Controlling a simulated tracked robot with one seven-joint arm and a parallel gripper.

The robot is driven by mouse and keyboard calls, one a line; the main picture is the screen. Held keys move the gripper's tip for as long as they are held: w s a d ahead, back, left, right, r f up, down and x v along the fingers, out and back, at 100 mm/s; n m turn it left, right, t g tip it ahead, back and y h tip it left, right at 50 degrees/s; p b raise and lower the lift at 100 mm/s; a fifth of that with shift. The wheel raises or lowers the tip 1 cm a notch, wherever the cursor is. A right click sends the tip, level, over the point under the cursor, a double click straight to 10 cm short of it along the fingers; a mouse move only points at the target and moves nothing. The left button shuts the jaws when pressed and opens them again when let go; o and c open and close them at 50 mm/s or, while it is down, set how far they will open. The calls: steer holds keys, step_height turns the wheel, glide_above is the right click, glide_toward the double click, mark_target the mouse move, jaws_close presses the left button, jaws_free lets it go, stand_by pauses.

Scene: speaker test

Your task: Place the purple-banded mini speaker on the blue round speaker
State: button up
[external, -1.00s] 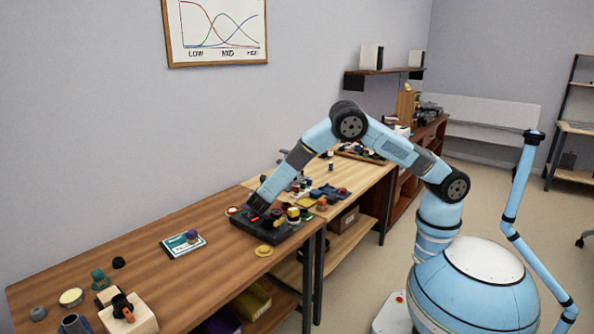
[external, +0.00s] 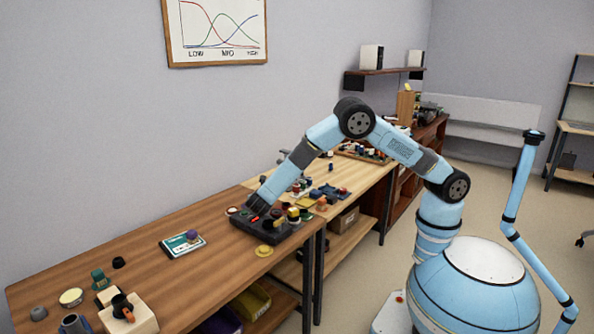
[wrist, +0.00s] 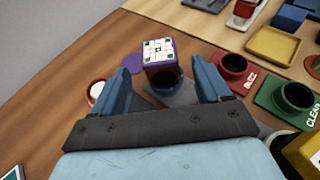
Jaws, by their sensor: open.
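In the wrist view, a small cube with purple sides and a white top patterned in green and black (wrist: 159,50), apparently the purple-banded mini speaker, shows between the fingertips of my gripper (wrist: 161,68). A dark blue round piece (wrist: 165,83), likely the blue round speaker, sits just below the cube in the picture, over a grey base. The two meet in the picture; I cannot tell how firmly one rests on the other. The blue fingers stand apart, with gaps on both sides of the cube. In the external view my gripper (external: 256,203) hides the cube.
Red (wrist: 232,66) and green (wrist: 295,97) holders with dark round pieces stand to the right. A yellow tray (wrist: 273,46) lies beyond. A purple disc (wrist: 132,62) and a white-topped round piece (wrist: 97,91) are left. The table's left part holds a teal-white card (external: 182,244).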

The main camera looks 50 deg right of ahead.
steer(key=shift+v, duration=3.15)
steer(key=s+d+r+m+g+y, duration=0.25)
steer(key=s+d+r+m, duration=0.3)
steer(key=d+r, duration=0.75)
steer(key=s+d+r+m+g+y, duration=0.1)
steer(key=s+d+r+m+g, duration=0.5)
steer(key=d, duration=1)
steer(key=s+d+r+m+t+y, duration=0.2)
steer(key=s+d+r+m+y, duration=0.1)
steer(key=s+d+r+m, duration=0.65)
steer(key=s+d+m+t+y, duration=0.1)
steer(key=s+d+m, duration=0.1)
steer(key=s, duration=0.6)
steer(key=s+d+f+m+t+y, duration=0.1)
steer(key=s+m, duration=0.3)
steer(key=s, duration=0.5)
steer(key=shift+d+f+t+y, duration=0.3)
steer(key=shift+d+t+y, duration=0.05)
steer(key=shift+d+y, duration=0.1)
